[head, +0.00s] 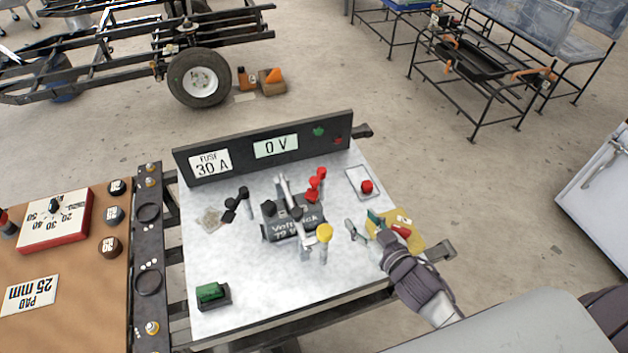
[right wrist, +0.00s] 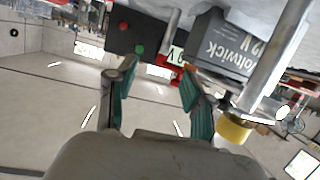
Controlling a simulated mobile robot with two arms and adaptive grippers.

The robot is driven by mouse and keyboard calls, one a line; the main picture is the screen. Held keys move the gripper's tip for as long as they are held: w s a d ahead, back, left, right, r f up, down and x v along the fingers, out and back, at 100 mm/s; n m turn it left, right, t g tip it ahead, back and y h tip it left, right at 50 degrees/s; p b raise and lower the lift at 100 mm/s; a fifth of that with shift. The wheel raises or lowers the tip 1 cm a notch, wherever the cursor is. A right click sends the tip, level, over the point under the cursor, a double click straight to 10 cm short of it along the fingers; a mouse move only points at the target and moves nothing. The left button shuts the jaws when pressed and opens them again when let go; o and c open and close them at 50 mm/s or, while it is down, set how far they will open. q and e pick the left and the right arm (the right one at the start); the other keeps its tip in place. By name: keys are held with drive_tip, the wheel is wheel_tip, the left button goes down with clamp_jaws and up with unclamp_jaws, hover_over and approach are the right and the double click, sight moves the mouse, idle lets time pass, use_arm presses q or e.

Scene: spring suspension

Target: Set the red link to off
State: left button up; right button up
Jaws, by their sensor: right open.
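Several red parts show in the head view, and I cannot tell for sure which is the red link. A red double-knobbed part (head: 317,184) stands at the right of the grey Voltwick block (head: 291,232). A red round knob (head: 366,187) sits on a pale plate to the right. A small red piece (head: 401,231) lies on a yellow pad, beside my right gripper. My right gripper (head: 362,225) is open and empty, right of the yellow-topped post (head: 324,234). The right wrist view shows its green-padded fingers (right wrist: 155,85) apart, the block beyond. My left gripper is out of view.
A black panel (head: 265,147) at the back reads "FUSE 30 A" and "0 V", with green and red buttons. Black knobbed parts (head: 236,204) and a green block (head: 211,293) stand left. The front middle of the metal top (head: 265,295) is clear.

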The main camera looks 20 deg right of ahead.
sight(318, 183)
drive_tip(key=w+a+r+n+y, duration=0.1)
drive_tip(key=w+a+y, duration=0.1)
drive_tip(key=w, duration=0.2)
drive_tip(key=w+a+r+n+t+y, duration=0.1)
drive_tip(key=w+a, duration=0.2)
drive_tip(key=w, duration=0.2)
drive_tip(key=w+a+r+y, duration=0.1)
drive_tip(key=w+a+y, duration=0.1)
drive_tip(key=w, duration=0.2)
drive_tip(key=shift+w+a+r+n+t+y, duration=0.15)
drive_tip(key=shift+a+n+t+y, duration=0.15)
drive_tip(key=shift+a+n, duration=0.1)
clamp_jaws()
